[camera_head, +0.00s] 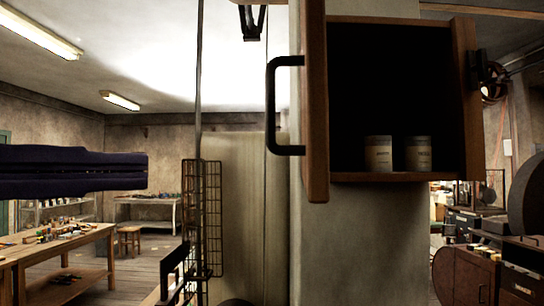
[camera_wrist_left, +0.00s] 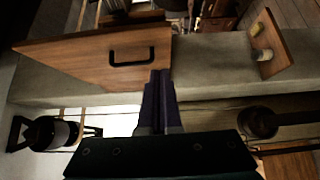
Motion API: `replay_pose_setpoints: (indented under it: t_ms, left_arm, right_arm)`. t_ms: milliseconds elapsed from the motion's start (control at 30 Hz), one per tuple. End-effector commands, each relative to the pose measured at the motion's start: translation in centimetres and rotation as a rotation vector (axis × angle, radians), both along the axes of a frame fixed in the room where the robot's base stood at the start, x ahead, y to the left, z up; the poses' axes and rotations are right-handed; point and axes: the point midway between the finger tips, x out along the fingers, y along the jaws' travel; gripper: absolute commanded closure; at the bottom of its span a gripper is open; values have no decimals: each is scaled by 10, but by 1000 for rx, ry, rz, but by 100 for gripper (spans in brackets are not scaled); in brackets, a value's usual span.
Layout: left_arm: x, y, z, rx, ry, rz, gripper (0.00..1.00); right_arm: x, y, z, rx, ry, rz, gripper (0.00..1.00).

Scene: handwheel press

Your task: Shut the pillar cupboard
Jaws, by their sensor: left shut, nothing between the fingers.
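The pillar cupboard (camera_head: 472,130) is a wooden box with a dark inside, mounted on a pale pillar. Two light cans (camera_head: 379,154) stand inside on its floor. Its wooden door (camera_head: 315,120) stands open at the left side, nearly edge-on in the head view. A black bar handle (camera_head: 271,105) sticks out to the left. In the left wrist view the door (camera_wrist_left: 80,54) shows its face and handle (camera_wrist_left: 131,57). My left gripper (camera_head: 146,172) is shut and empty, left of the handle. Its fingertips (camera_wrist_left: 160,73) overlap the door's lower right corner in the wrist view; contact cannot be told.
The pillar (camera_head: 365,250) stands below and behind the cupboard. A wire rack (camera_head: 203,215) hangs left of it. A wooden workbench (camera_head: 60,245) with small items stands at far left. Dark machinery (camera_head: 470,270) stands at lower right. A wooden board (camera_wrist_left: 268,45) shows at right in the wrist view.

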Motion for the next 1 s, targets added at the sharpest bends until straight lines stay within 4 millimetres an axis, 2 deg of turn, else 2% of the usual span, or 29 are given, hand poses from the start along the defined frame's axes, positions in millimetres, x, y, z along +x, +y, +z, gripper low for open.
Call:
replay_pose_setpoints:
  t_ms: [33, 100, 400, 500, 633, 1000]
  left_arm:
    - [5, -7, 7, -4, 0, -3, 100]
    - [14, -18, 9, -6, 1, -2, 100]
    - [54, -68, 6, 0, 1, -4, 100]
    - [51, -84, 6, 0, 4, -3, 100]
    - [50, -98, 3, 2, 3, -2, 100]
    - [49, -106, -1, 6, 1, -1, 100]
  right_arm:
    - [0, 1, 11, 2, 0, 0, 0]
    - [0, 1, 23, 3, 1, -1, 0]
    - [0, 1, 57, 5, 0, -3, 0]
    - [0, 1, 71, 4, 0, -3, 0]
    - [0, 1, 79, 3, -1, -1, 0]
    - [0, -1, 81, -5, -1, 4, 0]
